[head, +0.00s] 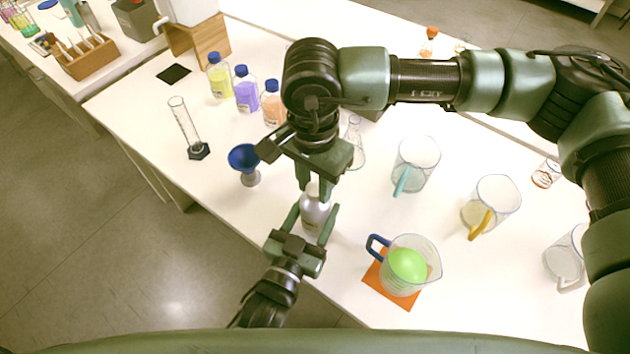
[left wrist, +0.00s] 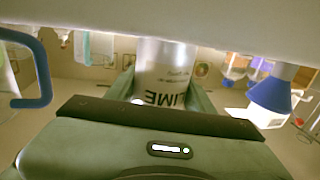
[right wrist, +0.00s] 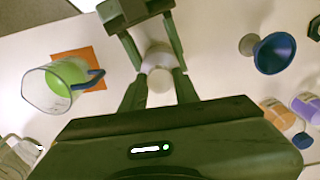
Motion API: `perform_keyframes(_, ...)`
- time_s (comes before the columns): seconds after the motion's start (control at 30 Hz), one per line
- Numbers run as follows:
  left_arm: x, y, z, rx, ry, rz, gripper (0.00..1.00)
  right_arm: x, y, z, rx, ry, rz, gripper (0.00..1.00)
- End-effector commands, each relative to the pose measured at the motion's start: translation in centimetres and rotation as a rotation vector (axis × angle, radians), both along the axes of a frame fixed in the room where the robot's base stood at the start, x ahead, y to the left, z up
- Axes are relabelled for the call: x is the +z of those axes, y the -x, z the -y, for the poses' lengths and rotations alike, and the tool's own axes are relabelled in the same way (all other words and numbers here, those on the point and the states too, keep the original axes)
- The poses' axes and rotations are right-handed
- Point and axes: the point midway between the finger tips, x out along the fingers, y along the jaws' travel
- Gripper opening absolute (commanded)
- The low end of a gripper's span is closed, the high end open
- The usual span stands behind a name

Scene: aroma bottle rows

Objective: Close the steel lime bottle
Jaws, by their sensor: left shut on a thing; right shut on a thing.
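The steel lime bottle (head: 315,212) stands upright near the table's front edge. Its label reads LIME, upside down in the left wrist view (left wrist: 165,75). My left gripper (head: 314,211) is shut around the bottle's body from the front. My right gripper (head: 313,190) points down from above, directly over the bottle. In the right wrist view a pale, rounded cap (right wrist: 158,79) sits between its fingers, in line with the bottle's neck. Whether the cap touches or is seated on the neck I cannot tell; the fingers partly hide it.
A blue funnel (head: 243,158) stands left of the bottle, near a graduated cylinder (head: 185,125). Blue-capped bottles (head: 245,92) stand behind. Several jugs stand farther right.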

Motion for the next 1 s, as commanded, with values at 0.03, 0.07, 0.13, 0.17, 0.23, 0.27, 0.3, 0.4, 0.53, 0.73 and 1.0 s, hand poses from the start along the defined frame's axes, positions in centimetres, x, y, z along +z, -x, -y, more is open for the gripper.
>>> perform_keyframes(0.03, -0.21, 0.03, -0.07, 0.001, -0.003, -0.004, 0.00, -0.05, 0.02, 0.02, -0.109, -0.001, 0.000, 0.00)
perform_keyframes(0.07, -0.21, 0.03, -0.07, 0.001, -0.003, -0.004, 0.00, -0.06, 0.02, 0.03, -0.178, -0.002, 0.001, 0.00)
perform_keyframes(0.13, -0.21, 0.03, -0.07, 0.001, -0.003, -0.004, 0.00, -0.08, 0.01, 0.04, -0.340, -0.005, 0.003, 0.00)
perform_keyframes(0.17, -0.21, 0.03, -0.07, 0.001, -0.003, -0.004, 0.00, -0.09, 0.01, 0.04, -0.410, -0.006, 0.004, 0.00)
perform_keyframes(0.23, -0.21, 0.03, -0.07, 0.001, -0.003, -0.004, 0.00, -0.08, 0.01, 0.02, -0.571, -0.009, 0.006, 0.00)
perform_keyframes(0.27, -0.21, 0.03, -0.07, 0.001, -0.003, -0.004, 0.00, -0.08, 0.02, 0.01, -0.640, -0.010, 0.007, 0.00)
perform_keyframes(0.3, -0.21, 0.03, -0.07, 0.001, -0.003, -0.004, 0.00, -0.09, 0.03, 0.01, -0.733, -0.011, 0.007, 0.00)
perform_keyframes(0.4, -0.21, 0.03, -0.07, 0.001, -0.003, -0.004, 0.00, -0.13, 0.04, 0.03, -0.963, -0.014, 0.010, 0.00)
perform_keyframes(0.53, -0.21, 0.03, -0.07, 0.001, -0.003, -0.004, 0.00, -0.12, 0.02, 0.00, -1.264, -0.020, 0.014, 0.00)
perform_keyframes(0.73, -0.22, 0.02, -0.07, 0.001, -0.002, -0.005, 0.00, -0.16, 0.05, -0.01, -1.711, -0.026, 0.019, 0.00)
perform_keyframes(1.0, -0.22, 0.02, -0.08, 0.001, -0.002, -0.005, 0.00, -0.15, 0.02, -0.02, -1.922, -0.031, 0.023, 0.00)
